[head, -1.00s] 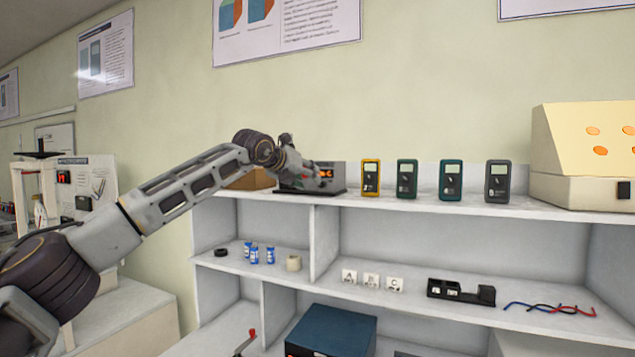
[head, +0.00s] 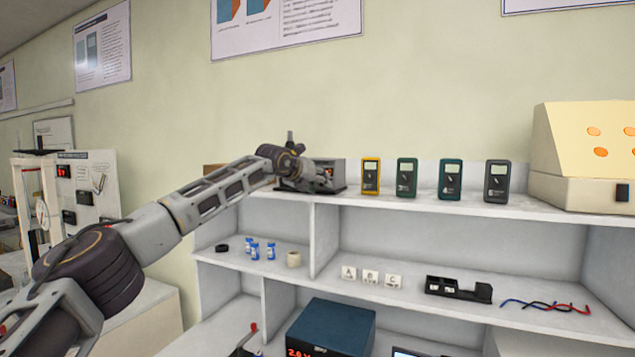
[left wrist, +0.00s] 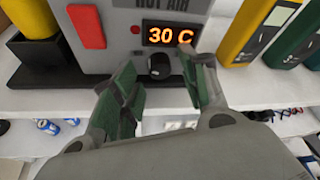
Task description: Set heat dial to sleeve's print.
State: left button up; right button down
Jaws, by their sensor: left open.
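A grey unit marked HOT AIR (head: 327,165) stands at the left of the top shelf, and it also shows in the left wrist view (left wrist: 208,8). Its orange display (left wrist: 170,36) reads 30 C. A black heat dial (left wrist: 159,66) sits below the display. My left gripper (left wrist: 158,72) is open, with its green-padded fingers on either side of the dial; I cannot tell whether they touch it. In the head view my left gripper (head: 318,181) is in front of the unit and covers much of its face. I cannot make out a printed sleeve. My right gripper is not in view.
A red switch (left wrist: 86,26) is left of the display. Yellow (head: 371,176) and green (head: 407,178) meters stand to the right on the shelf.

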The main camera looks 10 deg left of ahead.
pick_arm(q)
jog(key=shift+c, duration=0.4)
grip_shut()
